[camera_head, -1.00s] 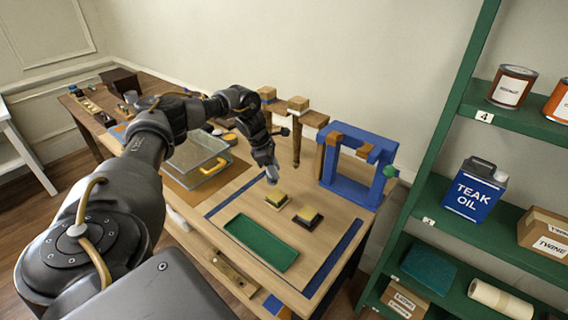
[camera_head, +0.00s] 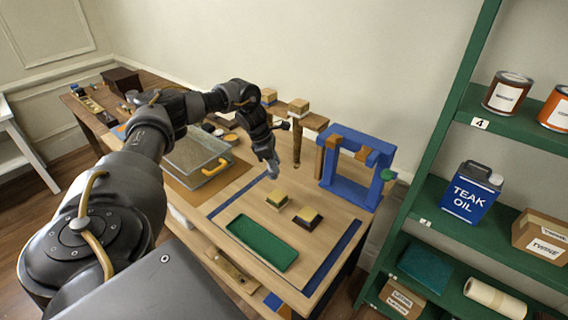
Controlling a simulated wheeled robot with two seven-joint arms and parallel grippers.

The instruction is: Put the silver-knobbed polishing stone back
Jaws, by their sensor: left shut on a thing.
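My left gripper (camera_head: 271,167) points down above the workbench, just behind two small blocks. It is shut on a small silvery-grey thing (camera_head: 273,174) at its tip, too small and covered to show a stone or knob clearly. The two-tone block (camera_head: 278,200) and the dark-based block (camera_head: 307,218) sit apart on the bench top. A wooden rack (camera_head: 312,121) stands at the back with brown pieces hanging from it. I cannot make out a silver-knobbed polishing stone elsewhere. My right gripper is not in view.
A green tray (camera_head: 262,243) lies in front of the blocks. A blue frame (camera_head: 353,166) stands right of the gripper, and a glass-topped case (camera_head: 197,155) lies left. A green shelf (camera_head: 440,200) with cans and boxes stands at the right. Bench top between blocks and frame is clear.

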